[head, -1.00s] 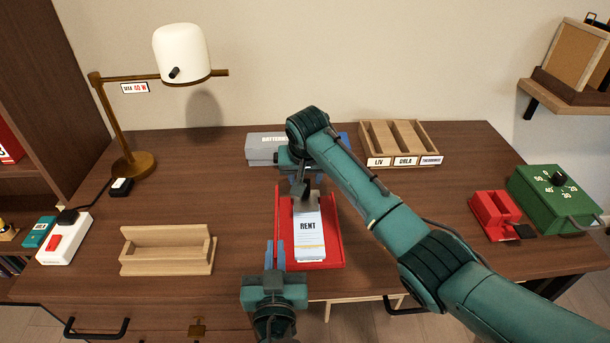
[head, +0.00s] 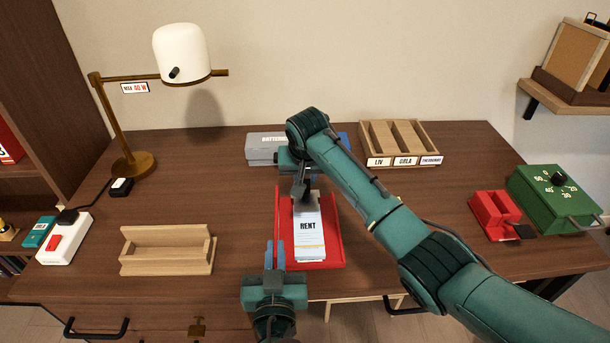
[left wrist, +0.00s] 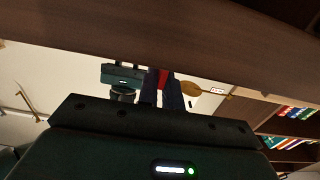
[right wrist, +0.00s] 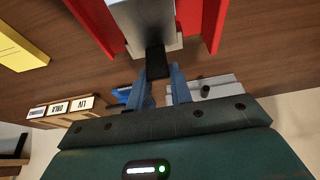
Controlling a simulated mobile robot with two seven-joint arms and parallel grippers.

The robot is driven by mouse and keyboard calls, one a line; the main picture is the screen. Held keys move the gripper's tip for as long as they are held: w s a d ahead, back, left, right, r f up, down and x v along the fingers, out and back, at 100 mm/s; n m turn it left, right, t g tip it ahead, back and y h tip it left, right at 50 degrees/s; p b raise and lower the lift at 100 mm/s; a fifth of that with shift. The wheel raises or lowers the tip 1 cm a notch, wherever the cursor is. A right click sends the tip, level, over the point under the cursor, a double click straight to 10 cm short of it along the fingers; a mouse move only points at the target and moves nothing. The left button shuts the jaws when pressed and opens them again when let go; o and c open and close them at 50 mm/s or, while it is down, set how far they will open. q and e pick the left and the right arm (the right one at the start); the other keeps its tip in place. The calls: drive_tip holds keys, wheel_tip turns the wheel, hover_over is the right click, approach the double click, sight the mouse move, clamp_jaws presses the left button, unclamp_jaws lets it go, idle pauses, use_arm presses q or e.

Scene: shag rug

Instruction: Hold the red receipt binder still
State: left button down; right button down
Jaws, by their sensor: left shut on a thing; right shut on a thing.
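The red receipt binder (head: 337,240) lies on the desk near its front edge, with a stack of paper slips (head: 308,240) on it, the top one marked RENT. My left gripper (head: 275,255) is shut on the binder's left side near its front corner; red shows between its fingers in the left wrist view (left wrist: 162,78). My right gripper (head: 303,184) is above the binder's far end. In the right wrist view it is shut on a black tab (right wrist: 157,63) at the end of the slips. My right arm hides part of the desk right of the binder.
A wooden holder (head: 167,252) stands left. A grey box (head: 264,148) and a wooden sorter (head: 400,142) stand behind. A red block-shaped device (head: 493,213) and a green box (head: 550,200) stand right. A yellow card (right wrist: 20,50) lies beside the binder in the right wrist view.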

drive_tip(key=shift+s+a+f+t, duration=0.1)
drive_tip(key=shift+s+t, duration=0.35)
drive_tip(key=shift+t, duration=0.5)
drive_tip(key=shift+s+d+f+t, duration=0.1)
drive_tip(key=shift+s+t, duration=0.35)
drive_tip(key=shift+t, duration=0.45)
drive_tip(key=shift+s+a+t, duration=0.1)
drive_tip(key=shift+s+t, duration=0.35)
drive_tip(key=shift+t, duration=0.5)
use_arm(q)
drive_tip(key=shift+w+a, duration=0.1)
use_arm(e)
drive_tip(key=c, duration=1.6)
unclamp_jaws()
drive_tip(key=shift+c, duration=0.2)
drive_tip(key=o, duration=0.4)
drive_tip(key=shift+w, duration=0.1)
drive_tip(key=shift+r, duration=0.1)
drive_tip(key=v, duration=1.2)
